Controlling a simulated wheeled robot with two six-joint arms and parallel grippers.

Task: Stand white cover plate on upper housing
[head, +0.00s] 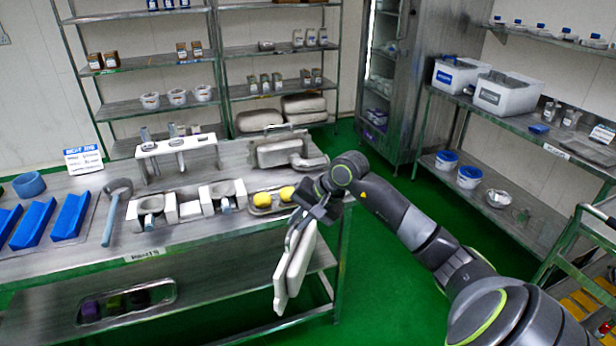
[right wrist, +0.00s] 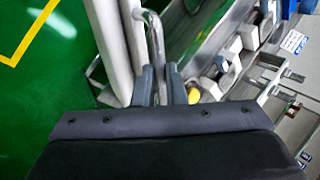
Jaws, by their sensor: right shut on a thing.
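The white cover plate (head: 294,270) hangs upright, edge down, from my right gripper (head: 309,207) in front of the steel table's right end. My right gripper is shut on the plate's metal handle (right wrist: 155,42); in the right wrist view the fingers (right wrist: 160,86) close around it and the plate (right wrist: 112,45) lies just left. No part is clearly marked as the upper housing, so I cannot tell which it is. A pale block with a handle (head: 279,152) lies at the table's back right. My left gripper is not in view.
The steel table (head: 230,227) carries yellow pieces (head: 263,200) in a tray, white holders (head: 152,206), blue trays (head: 34,224) and a standing rack (head: 178,150). Shelves line the back wall. A shelf rack (head: 545,135) stands right.

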